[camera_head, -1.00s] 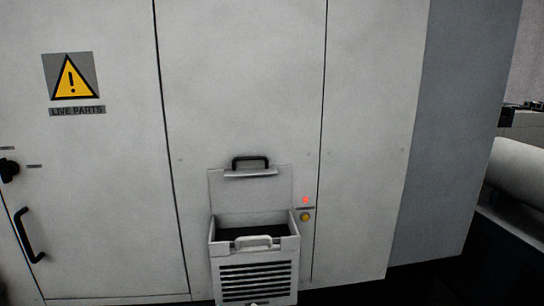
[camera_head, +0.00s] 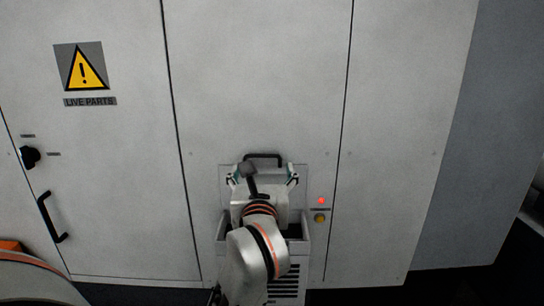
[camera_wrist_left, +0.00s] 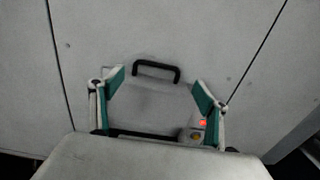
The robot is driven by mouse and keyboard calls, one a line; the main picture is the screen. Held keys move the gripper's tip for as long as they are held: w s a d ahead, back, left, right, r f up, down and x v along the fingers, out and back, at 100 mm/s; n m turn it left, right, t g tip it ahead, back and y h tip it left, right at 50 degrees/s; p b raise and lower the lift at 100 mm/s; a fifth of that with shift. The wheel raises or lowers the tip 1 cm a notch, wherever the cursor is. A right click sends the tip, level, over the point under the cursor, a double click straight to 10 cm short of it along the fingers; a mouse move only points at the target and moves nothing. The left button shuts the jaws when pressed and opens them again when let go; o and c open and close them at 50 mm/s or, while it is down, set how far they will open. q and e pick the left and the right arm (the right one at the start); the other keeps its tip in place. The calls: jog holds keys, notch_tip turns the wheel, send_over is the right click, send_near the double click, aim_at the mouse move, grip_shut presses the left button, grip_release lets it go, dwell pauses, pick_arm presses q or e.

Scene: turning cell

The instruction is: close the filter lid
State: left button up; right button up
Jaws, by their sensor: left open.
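The grey filter lid (camera_head: 302,183) stands open and upright against the machine's panel, with its black handle (camera_head: 263,156) at the top edge. In the left wrist view, the lid (camera_wrist_left: 152,103) and its handle (camera_wrist_left: 156,66) show between the fingers. The filter box (camera_head: 305,245) below is open at the top, with a slotted front partly hidden by my left arm. My left gripper (camera_head: 263,178) is open in front of the lid, fingers spread to its two sides, just below the handle. Whether it touches the lid I cannot tell. My right gripper is not in view.
A red light (camera_head: 322,201) and a yellow button (camera_head: 320,218) sit on the panel right of the box. A black door handle (camera_head: 53,217), a dark knob (camera_head: 30,157) and a warning sign (camera_head: 82,68) are at left. The panel above the lid is bare.

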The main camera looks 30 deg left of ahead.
aim_at(263, 157)
pick_arm(q)
jog(key=p+x, duration=0.1)
jog(key=x, duration=0.6)
jog(key=shift+s+a, duration=0.1)
jog(key=shift+a, duration=0.05)
jog(key=shift+c, duration=0.4)
jog(key=c, duration=1.2)
